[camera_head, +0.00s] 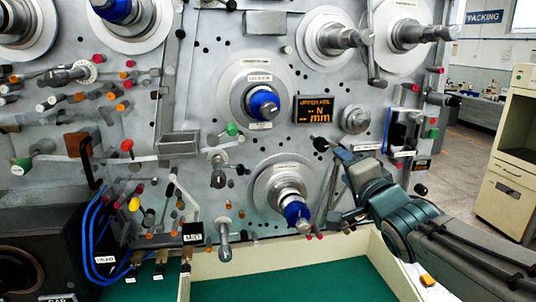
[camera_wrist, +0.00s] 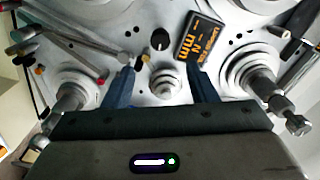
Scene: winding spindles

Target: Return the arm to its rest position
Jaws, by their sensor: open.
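My arm (camera_head: 415,225) reaches in from the lower right in the head view. My gripper (camera_head: 338,186) is in front of the grey machine panel (camera_head: 225,105), to the right of the lower spindle with its blue core (camera_head: 297,213). In the wrist view my gripper (camera_wrist: 161,86) shows two blue fingers spread apart. Nothing is held between them. A silver stepped knob (camera_wrist: 165,82) on the panel shows in the gap behind them. I cannot tell the exact distance from the fingers to the panel.
The upper blue-core spindle (camera_head: 263,104), bare spindles (camera_head: 338,38) and many coloured knobs stick out from the panel. An orange-lit display (camera_head: 315,109) is on it. A green-floored tray (camera_head: 300,282) lies below. A beige cabinet (camera_head: 508,160) stands right, beside open floor.

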